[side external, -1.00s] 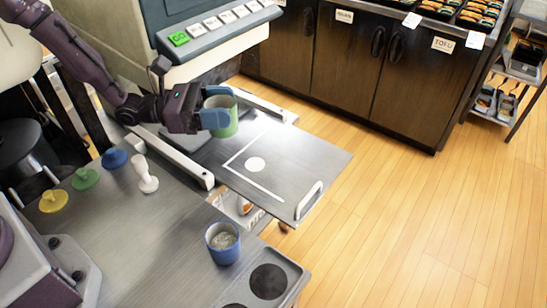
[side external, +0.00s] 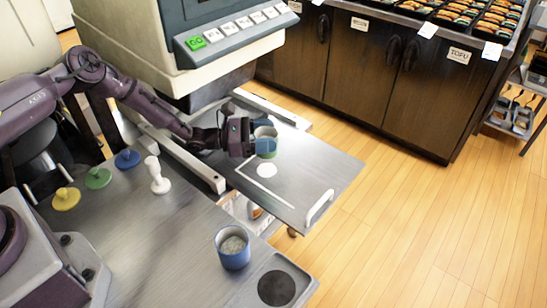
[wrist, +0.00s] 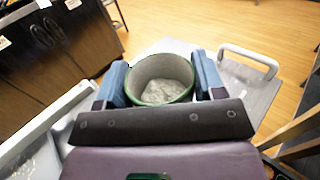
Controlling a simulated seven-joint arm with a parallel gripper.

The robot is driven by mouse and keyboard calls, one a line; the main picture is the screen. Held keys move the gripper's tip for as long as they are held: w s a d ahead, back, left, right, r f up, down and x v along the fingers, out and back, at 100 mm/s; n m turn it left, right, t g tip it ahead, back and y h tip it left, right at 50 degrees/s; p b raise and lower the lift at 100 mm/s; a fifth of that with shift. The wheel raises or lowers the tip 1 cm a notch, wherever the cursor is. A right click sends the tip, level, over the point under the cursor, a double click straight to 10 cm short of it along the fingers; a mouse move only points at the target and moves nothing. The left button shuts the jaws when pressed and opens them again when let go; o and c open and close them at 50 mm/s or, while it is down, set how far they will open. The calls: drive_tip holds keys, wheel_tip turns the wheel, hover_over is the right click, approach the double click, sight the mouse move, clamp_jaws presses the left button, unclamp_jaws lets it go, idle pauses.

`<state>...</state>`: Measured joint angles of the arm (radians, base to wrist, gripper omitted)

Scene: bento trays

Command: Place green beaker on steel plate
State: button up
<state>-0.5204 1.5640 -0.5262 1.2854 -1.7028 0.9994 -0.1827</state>
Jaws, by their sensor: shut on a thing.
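The green beaker (side external: 268,154) is upright at the steel plate (side external: 318,165), a sliding tray with a white line, a white dot and a handle. My gripper (side external: 266,142) is shut on the beaker, with a blue finger on each side of it. In the wrist view the beaker (wrist: 160,98) shows its green rim and a greyish content inside, between the blue fingers (wrist: 162,82). The beaker's base is close to the plate, just behind the white dot (side external: 267,170). I cannot tell for sure whether it touches.
A blue beaker (side external: 232,252) stands on the counter (side external: 165,240) near a round dark recess (side external: 276,288). Yellow, green, blue and white knobbed pieces stand at the left. The machine (side external: 215,45) with a GO button overhangs the plate's back. The plate's right part is clear.

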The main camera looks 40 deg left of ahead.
wheel_tip(320, 180, down, 6)
drive_tip(key=shift+f, duration=0.25)
drive_tip(key=shift+f, duration=0.15)
drive_tip(key=o, duration=0.9)
drive_tip(key=shift+o, duration=0.2)
drive_tip(key=shift+r, duration=0.2)
drive_tip(key=v, duration=0.3)
drive_tip(key=shift+a, duration=0.1)
wheel_tip(320, 180, up, 7)
